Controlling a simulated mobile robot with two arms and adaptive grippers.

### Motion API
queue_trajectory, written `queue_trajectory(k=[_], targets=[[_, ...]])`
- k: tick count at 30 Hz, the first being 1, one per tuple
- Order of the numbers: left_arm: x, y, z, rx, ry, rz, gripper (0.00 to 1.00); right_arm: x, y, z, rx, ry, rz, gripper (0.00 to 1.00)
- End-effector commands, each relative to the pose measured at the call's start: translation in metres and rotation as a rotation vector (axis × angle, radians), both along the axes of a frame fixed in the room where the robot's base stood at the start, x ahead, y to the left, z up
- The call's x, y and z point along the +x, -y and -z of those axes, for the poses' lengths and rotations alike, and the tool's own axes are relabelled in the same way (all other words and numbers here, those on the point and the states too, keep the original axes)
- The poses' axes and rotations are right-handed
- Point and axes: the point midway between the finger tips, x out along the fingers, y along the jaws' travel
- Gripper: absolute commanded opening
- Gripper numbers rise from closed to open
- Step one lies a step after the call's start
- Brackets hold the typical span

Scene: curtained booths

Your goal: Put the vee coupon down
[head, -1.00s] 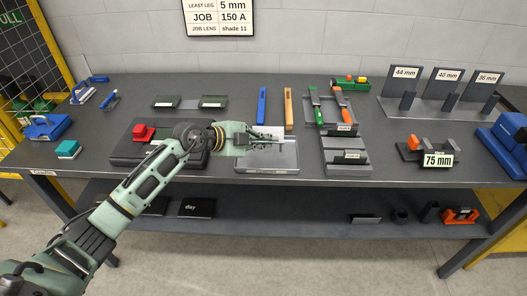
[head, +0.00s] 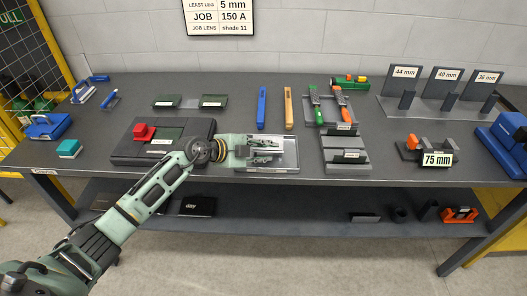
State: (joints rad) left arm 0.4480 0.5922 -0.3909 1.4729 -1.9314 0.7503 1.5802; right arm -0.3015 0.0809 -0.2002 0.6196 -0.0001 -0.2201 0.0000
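My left gripper (head: 268,150) reaches in from the left over a flat grey plate (head: 288,167) at the middle of the bench front. Its fingers point right and lie low over the plate. Whether they touch it cannot be told. Small grey and pale shapes show around the fingertips. I cannot make out the vee coupon among them, nor whether the fingers are open or shut on it. My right gripper is out of view.
A dark case (head: 122,150) with a red block (head: 144,132) lies left of the plate, partly behind my arm. A dark stepped rack (head: 346,168) stands close on the right. Blue (head: 261,108) and tan (head: 288,108) bars lie behind.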

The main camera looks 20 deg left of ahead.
Motion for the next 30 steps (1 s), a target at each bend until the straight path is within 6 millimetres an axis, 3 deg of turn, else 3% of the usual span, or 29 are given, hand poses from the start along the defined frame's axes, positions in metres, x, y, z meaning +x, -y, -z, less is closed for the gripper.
queue_trajectory(k=[11,30], targets=[[-0.003,-0.003,-0.004,0.003,0.001,0.000,0.23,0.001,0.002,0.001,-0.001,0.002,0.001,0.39],[-0.078,-0.062,-0.056,0.002,-0.001,0.000,0.23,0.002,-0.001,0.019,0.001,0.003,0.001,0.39]])
